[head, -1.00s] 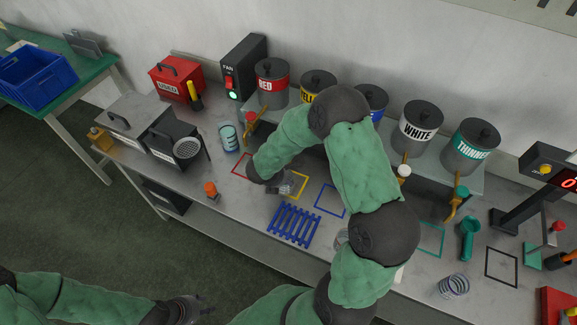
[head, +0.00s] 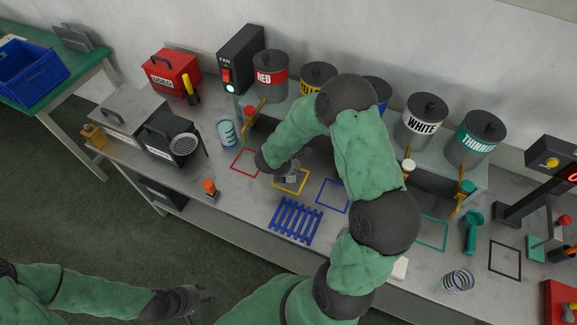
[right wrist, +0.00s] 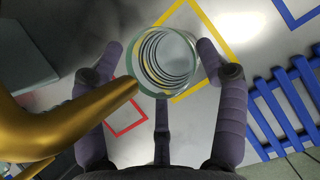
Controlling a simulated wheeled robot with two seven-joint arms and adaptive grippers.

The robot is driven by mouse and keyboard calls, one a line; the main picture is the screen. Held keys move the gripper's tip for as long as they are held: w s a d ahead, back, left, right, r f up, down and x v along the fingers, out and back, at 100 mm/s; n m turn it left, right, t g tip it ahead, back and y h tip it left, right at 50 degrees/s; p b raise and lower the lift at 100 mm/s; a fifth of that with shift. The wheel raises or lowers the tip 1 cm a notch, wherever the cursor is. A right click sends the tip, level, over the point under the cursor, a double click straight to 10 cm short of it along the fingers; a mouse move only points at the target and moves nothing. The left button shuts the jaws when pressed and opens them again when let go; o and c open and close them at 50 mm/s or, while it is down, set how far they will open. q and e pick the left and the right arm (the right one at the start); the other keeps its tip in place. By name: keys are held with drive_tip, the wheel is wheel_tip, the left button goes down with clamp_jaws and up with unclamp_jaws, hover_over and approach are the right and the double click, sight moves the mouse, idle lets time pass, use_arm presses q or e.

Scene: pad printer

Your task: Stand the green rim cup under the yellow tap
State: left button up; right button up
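The green rim cup (right wrist: 188,42) is clear with dark rings. It sits between the fingers of my right gripper (right wrist: 160,48), which look closed on its sides. In the right wrist view a brass tap (right wrist: 70,118) comes from the left, its end overlapping the cup's rim. The tap's handle is out of that view; whether the cup touches the table is unclear. In the head view the cup (head: 291,176) is partly hidden, over the yellow square outline (head: 304,188), below the partly hidden yellow pot (head: 318,74). My left gripper (head: 203,301) is open and empty off the bench's front.
A banded cup (head: 227,132) stands left of the red square (head: 245,160). A blue rack (head: 295,220) lies in front of the yellow square. Another striped cup (head: 458,281) is at the right. The red tap (head: 250,112) and white tap (head: 408,166) stick out nearby.

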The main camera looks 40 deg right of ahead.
drive_tip(key=shift+r, duration=0.1)
idle(0.3)
drive_tip(key=p+v, duration=0.3)
drive_tip(key=v, duration=0.8)
drive_tip(key=s+a+f+m+g+y, duration=0.1)
drive_tip(key=s+a+f+m+y, duration=0.3)
drive_tip(key=a+f+m, duration=0.5)
drive_tip(key=s+a+f+m+g+y, duration=0.1)
drive_tip(key=s+a+f+m+y, duration=0.4)
drive_tip(key=s+a+f+m, duration=0.4)
drive_tip(key=shift+s+a+f+m+y, duration=0.15)
drive_tip(key=shift+a+f+m+y, duration=0.2)
drive_tip(key=shift+a+m, duration=2.05)
drive_tip(key=shift+d+f, duration=0.1)
drive_tip(key=shift+d, duration=0.1)
